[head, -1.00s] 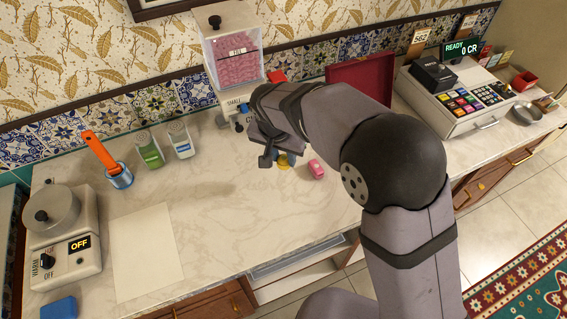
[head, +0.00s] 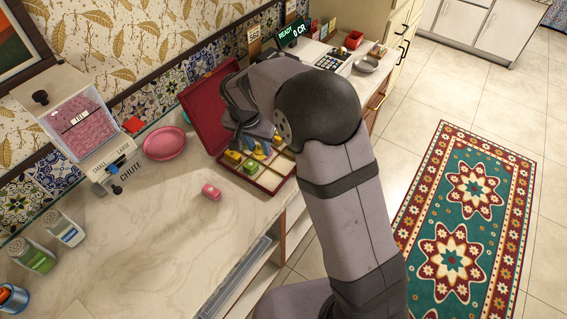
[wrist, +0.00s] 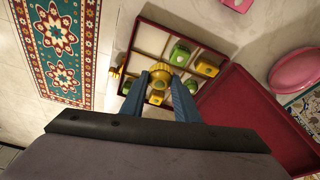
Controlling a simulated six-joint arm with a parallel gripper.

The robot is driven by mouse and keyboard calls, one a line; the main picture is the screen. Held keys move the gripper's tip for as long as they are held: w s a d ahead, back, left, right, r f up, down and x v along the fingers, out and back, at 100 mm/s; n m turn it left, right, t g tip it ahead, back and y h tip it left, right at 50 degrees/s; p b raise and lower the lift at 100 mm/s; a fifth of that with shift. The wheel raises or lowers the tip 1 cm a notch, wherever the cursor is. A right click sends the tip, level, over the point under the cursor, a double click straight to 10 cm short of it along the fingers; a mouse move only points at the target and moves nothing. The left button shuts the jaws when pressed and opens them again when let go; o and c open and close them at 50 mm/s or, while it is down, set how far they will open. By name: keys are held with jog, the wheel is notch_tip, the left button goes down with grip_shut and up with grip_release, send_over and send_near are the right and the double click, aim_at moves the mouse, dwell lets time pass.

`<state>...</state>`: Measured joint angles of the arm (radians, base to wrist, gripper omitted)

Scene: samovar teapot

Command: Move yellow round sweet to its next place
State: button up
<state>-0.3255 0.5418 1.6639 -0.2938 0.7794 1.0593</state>
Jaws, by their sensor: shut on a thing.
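My gripper (wrist: 159,80) is shut on the yellow round sweet (wrist: 160,70), which shows between its blue fingertips in the wrist view. The sweet is over the open compartment box (wrist: 142,28); I cannot tell its height above the box floor. Green and yellow sweets sit in several compartments, among them a green one (wrist: 180,55) and a yellow one (wrist: 207,66). Other compartments are bare. In the head view, my gripper (head: 262,150) is above the box, also seen there (head: 268,187), and partly hides its contents.
The box's red lid (head: 205,108) stands open at the wall side. A pink sweet (head: 211,191) lies on the counter in front of the box. A pink dish (head: 164,143) and the clear-sided dispenser (head: 78,120) are to the left. The cash register (head: 318,57) is beyond.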

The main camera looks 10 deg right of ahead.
jog(key=w+d+n+y, duration=0.1)
jog(key=w+d+n, duration=0.2)
jog(key=d+n, duration=0.3)
jog(key=shift+d+f+y+p, duration=0.2)
jog(key=shift+d+y+p, duration=0.15)
jog(key=shift+d, duration=0.5)
jog(key=shift+n, duration=0.3)
jog(key=shift+f, duration=0.1)
jog(key=shift+s+f+p+x, duration=0.1)
jog(key=shift+s+p+x, duration=0.4)
jog(key=shift+x, duration=1.1)
jog(key=shift+s+f+p+x, duration=0.1)
jog(key=shift+s+p+x, duration=0.15)
jog(key=shift+p+x, duration=0.9)
jog(key=shift+s+f+p+x, duration=0.1)
jog(key=shift+s+x, duration=0.3)
jog(key=shift+x, duration=1.65)
jog(key=shift+f, duration=0.15)
jog(key=o, duration=1)
